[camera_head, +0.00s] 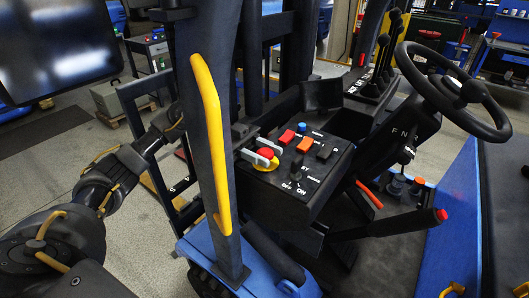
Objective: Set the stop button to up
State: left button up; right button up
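The stop button (265,153) is a red mushroom cap on a yellow base, on the left part of the black control panel (318,180). Whether it is up or pressed in is hard to tell at this size. My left gripper (275,155) reaches in from behind the black pillar. Its two light grey fingers are apart, one on the near side and one on the far side of the red cap. I cannot tell whether they touch it. My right gripper is not in view.
A black pillar with a yellow handrail (209,130) stands in front of my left arm and hides part of it. Orange and red switches (305,145), a blue knob (302,127) and a key switch (296,176) sit near the button. A steering wheel (470,90) is to the right.

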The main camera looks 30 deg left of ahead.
pick_arm(q)
grip_shut()
notch_tip(320, 180, up, 2)
jog(key=shift+r+p, duration=0.1)
jog(key=shift+p, duration=0.6)
jog(key=o, duration=0.6)
grip_release()
